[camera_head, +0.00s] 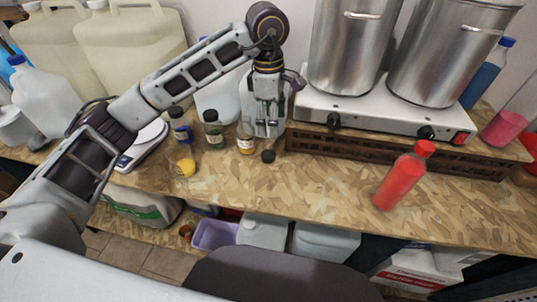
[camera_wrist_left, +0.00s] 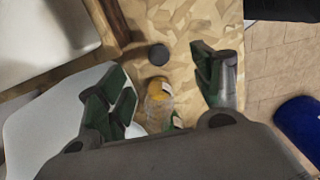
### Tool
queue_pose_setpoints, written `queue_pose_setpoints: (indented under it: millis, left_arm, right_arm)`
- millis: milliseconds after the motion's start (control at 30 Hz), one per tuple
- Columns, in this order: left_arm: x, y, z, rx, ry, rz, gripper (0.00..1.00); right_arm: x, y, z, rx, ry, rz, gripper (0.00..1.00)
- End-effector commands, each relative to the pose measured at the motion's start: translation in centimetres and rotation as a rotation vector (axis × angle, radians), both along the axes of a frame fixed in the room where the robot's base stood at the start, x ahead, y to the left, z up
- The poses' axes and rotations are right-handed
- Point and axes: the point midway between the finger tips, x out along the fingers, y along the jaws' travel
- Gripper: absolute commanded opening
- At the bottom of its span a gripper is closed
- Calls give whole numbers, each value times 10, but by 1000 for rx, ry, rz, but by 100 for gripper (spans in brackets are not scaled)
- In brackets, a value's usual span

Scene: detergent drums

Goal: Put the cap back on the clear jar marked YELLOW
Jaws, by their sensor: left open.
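The clear jar (camera_head: 246,139) with yellow contents and a pale label stands uncapped on the wooden worktop; its lettering is too small to read. It also shows in the left wrist view (camera_wrist_left: 157,103). A black cap (camera_head: 268,156) lies on the worktop to the right of the jar and nearer the front edge. The cap (camera_wrist_left: 158,54) lies apart from the jar in the wrist view. My left gripper (camera_head: 267,130) points down above the worktop, just behind the cap and jar. Its fingers (camera_wrist_left: 163,80) are open, with nothing held between them. My right gripper is not in view.
A green capped jar (camera_head: 213,130), a dark blue capped jar (camera_head: 180,126) and a glass with yellow contents (camera_head: 183,163) stand left of the clear jar. A hotplate (camera_head: 375,118) with steel pots is right. A red bottle (camera_head: 402,180) stands front right. The worktop between is clear.

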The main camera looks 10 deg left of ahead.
Motion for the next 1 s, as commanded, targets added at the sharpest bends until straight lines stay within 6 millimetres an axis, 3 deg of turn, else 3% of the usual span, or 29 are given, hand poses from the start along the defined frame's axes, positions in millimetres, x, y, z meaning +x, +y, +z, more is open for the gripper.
queue_pose_setpoints:
  millis: [233,667,1000]
  left_arm:
    - [1,11,1,57,-9,28,66]
    - [1,12,1,61,-9,30,66]
    - [1,12,-18,60,-7,29,66]
  right_arm:
    - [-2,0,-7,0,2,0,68]
    - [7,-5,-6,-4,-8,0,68]
    - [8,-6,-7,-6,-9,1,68]
